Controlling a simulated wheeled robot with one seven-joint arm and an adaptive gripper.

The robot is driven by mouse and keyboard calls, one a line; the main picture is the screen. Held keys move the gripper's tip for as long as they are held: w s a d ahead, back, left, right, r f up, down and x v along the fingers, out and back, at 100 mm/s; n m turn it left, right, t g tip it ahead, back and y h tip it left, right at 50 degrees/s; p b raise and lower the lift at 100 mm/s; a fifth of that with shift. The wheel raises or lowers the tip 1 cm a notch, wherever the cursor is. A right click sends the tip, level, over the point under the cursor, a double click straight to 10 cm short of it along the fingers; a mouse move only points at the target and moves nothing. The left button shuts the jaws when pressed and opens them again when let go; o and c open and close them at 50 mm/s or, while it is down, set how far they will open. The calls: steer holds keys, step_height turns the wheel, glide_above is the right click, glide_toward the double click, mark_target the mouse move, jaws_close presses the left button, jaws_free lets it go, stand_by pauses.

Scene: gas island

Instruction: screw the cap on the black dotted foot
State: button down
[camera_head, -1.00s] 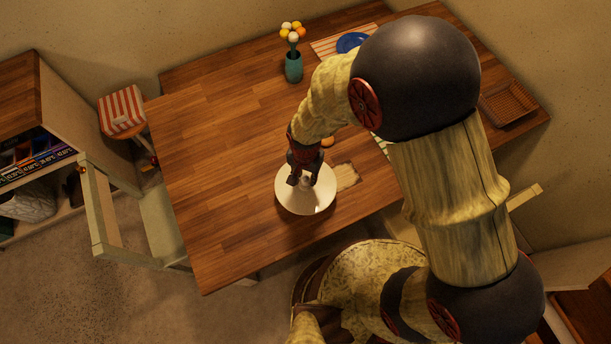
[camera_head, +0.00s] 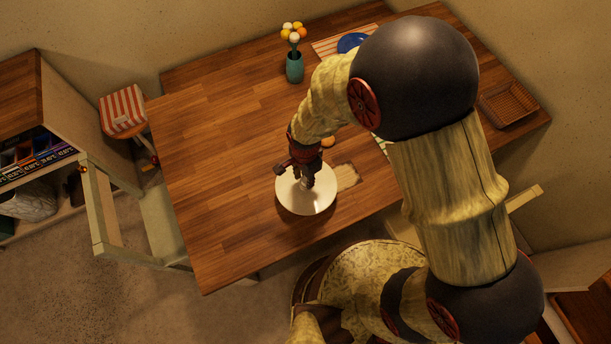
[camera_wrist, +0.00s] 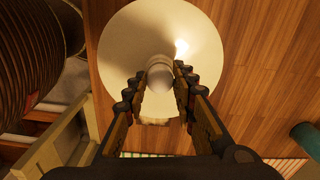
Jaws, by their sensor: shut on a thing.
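The cap (camera_head: 300,206) is a wide round cream-white disc, like a shade, with a pale knob (camera_wrist: 160,76) at its centre. It sits near the front edge of the wooden table (camera_head: 225,150). My gripper (camera_head: 307,181) is over its middle, pointing down. In the wrist view, my gripper (camera_wrist: 160,82) has a finger on each side of the knob and is shut on it. The black dotted foot does not show in either view; whatever is under the cap is hidden by it.
A light wooden board (camera_head: 347,177) lies right of the cap. An orange round thing (camera_head: 328,142) is behind my gripper. A teal flower vase (camera_head: 294,68), blue plate (camera_head: 350,42) and wicker basket (camera_head: 508,103) stand farther back. A chair (camera_head: 160,225) is at left. The table's left side is clear.

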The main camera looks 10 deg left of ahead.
stand_by(0.3)
steer(key=m, duration=0.4)
steer(key=c, duration=1.7)
jaws_free()
steer(key=shift+o, duration=0.2)
